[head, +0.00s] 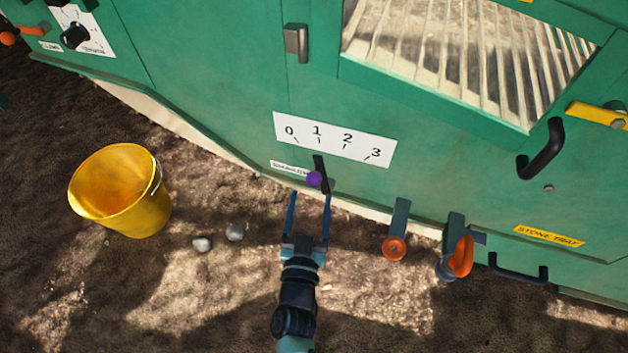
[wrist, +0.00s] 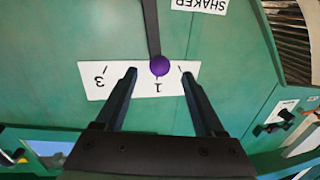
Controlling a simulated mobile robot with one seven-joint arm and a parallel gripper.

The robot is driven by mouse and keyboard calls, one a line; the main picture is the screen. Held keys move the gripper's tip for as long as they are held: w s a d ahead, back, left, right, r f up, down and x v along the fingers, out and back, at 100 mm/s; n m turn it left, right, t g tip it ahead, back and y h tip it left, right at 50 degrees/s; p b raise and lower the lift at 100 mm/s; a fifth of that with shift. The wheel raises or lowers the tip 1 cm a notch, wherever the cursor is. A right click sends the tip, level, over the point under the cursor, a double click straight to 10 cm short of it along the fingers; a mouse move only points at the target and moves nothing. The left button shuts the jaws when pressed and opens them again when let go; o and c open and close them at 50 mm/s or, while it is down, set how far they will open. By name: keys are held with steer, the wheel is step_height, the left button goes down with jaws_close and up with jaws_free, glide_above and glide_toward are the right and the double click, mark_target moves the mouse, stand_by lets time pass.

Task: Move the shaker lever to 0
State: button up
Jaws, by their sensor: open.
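The shaker lever is a dark bar with a purple knob (head: 314,179) on the green machine panel. A white scale plate (head: 335,138) marked 0 to 3 sits behind it. The bar's end points near the 1 mark in the head view. In the wrist view the scale is upside down, and the purple knob (wrist: 160,66) lies over the mark at 1. My gripper (head: 310,198) is open, with its fingertips just short of the knob in the head view. In the wrist view the fingers (wrist: 159,73) stand on either side of the knob, with gaps, and hide the 2 and 0.
Two orange-ended levers (head: 394,248) (head: 461,256) stick out to the right of my gripper. Black handles (head: 541,149) are further right. A yellow bucket (head: 122,190) and two grey stones (head: 235,232) are on the ground at left. The ground around my arm looks open.

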mark_target(314, 180)
steer(key=w, duration=0.2)
steer(key=w+b, duration=0.1)
steer(key=w, duration=0.1)
steer(key=w+b, duration=0.1)
steer(key=w, duration=0.1)
steer(key=shift+w+d, duration=0.1)
steer(key=shift+d, duration=0.3)
steer(key=shift+c, duration=0.3)
jaws_close()
stand_by(0.7)
